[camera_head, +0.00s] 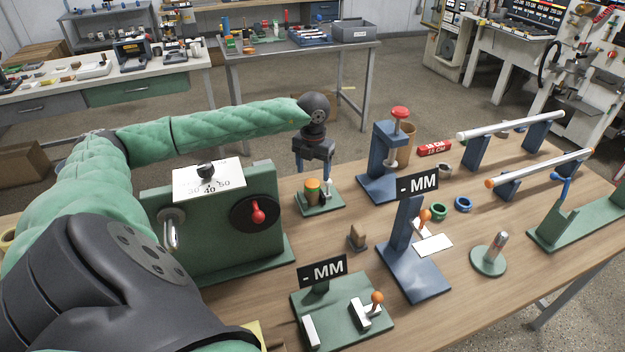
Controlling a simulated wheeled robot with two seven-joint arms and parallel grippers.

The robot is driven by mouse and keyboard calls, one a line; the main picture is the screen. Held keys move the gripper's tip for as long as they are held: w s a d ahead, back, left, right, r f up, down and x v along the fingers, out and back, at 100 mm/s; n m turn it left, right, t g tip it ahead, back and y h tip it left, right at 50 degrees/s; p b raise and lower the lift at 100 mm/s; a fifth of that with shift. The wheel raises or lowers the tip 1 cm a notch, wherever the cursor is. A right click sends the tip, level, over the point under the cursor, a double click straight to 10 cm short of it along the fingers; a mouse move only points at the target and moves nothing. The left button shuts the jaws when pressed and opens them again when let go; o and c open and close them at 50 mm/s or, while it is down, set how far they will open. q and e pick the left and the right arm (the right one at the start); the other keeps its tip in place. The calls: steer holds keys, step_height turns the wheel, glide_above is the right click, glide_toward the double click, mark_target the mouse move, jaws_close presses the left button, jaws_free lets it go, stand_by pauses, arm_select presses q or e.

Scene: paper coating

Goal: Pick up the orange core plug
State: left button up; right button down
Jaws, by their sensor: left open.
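My left gripper (314,170) hangs from the arm that comes in from the left and points down, right above the plug. Its two fingers are apart, with nothing between them that I can see. I cannot tell whether the fingertips reach down beside the plug's top. My right gripper is not in view.
A green panel with a dial and red knob (258,214) stands left of the plug. A blue press with a red top (381,160) stands close on the right. Two "- MM" gauges (418,188) and a white rod on blue supports (510,125) take up more table.

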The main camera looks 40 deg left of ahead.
mark_target(312, 183)
arm_select(q)
steer(key=f, duration=0.3)
steer(key=shift+s+f, duration=0.2)
steer(key=shift+f, duration=0.3)
steer(key=c, duration=1.3)
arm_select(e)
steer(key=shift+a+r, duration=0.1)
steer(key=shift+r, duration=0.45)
